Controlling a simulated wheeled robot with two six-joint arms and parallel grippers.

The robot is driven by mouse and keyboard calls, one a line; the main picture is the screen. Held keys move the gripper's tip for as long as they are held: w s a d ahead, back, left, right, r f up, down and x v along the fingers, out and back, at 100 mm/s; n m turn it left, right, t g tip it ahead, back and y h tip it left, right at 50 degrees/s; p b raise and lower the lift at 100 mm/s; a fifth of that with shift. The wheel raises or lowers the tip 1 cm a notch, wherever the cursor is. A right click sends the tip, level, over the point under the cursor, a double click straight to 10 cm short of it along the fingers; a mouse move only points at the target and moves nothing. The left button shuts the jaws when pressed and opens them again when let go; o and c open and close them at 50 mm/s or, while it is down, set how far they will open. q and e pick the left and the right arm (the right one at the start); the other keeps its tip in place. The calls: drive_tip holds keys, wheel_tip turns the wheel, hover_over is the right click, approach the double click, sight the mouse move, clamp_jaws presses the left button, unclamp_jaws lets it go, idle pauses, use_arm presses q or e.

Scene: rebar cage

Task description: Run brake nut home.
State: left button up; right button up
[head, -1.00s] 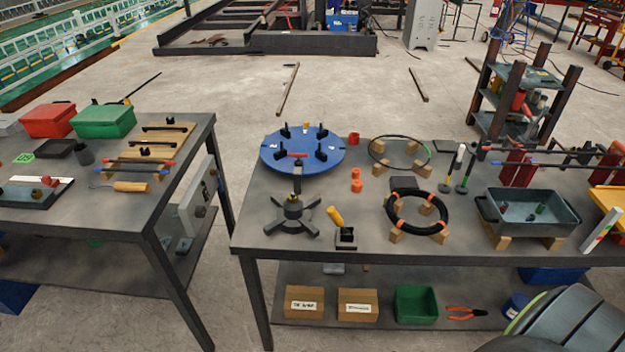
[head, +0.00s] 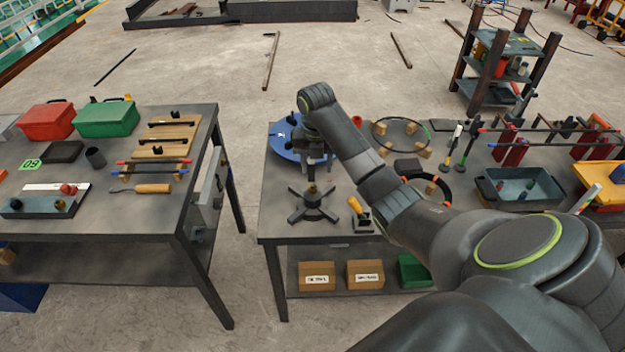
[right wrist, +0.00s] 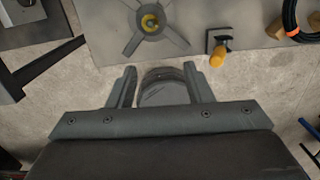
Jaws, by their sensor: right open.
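A dark cross-footed stand (head: 318,209) is on the right-hand table, below the blue round turntable (head: 283,143). A small brass-yellow nut (head: 311,188) sits at its centre; I take it for the brake nut. It also shows at the top of the right wrist view (right wrist: 149,22). How far down it is threaded cannot be told. My right gripper (head: 315,164) hangs over the table just beyond the nut in the head view and partly covers the turntable. In the right wrist view its fingers (right wrist: 161,70) are apart, with no nut between them. My left gripper is not in view.
A yellow-handled tool (head: 355,205) on a small dark block stands right of the stand. My right arm hides part of the black ring (head: 440,187). A grey tray (head: 490,190) stands further right. A floor gap separates the left-hand table (head: 215,165).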

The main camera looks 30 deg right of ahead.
drive_tip(key=w+d+r+n, duration=0.1)
drive_tip(key=w+r+n, duration=0.2)
drive_tip(key=r+n, duration=0.15)
drive_tip(key=b, duration=0.6)
approach(313, 187)
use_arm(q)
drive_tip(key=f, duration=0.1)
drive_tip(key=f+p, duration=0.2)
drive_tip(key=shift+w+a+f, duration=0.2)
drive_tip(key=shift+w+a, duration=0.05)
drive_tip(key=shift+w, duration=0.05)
use_arm(e)
drive_tip(key=f, duration=0.8)
drive_tip(key=shift+w+d+f, duration=0.15)
drive_tip(key=shift+w+f, duration=0.1)
drive_tip(key=shift+f, duration=0.05)
drive_tip(key=c, duration=1)
use_arm(q)
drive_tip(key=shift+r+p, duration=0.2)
drive_tip(key=shift+p, duration=0.2)
use_arm(e)
drive_tip(key=shift+r+m, duration=0.1)
drive_tip(key=shift+m, duration=0.25)
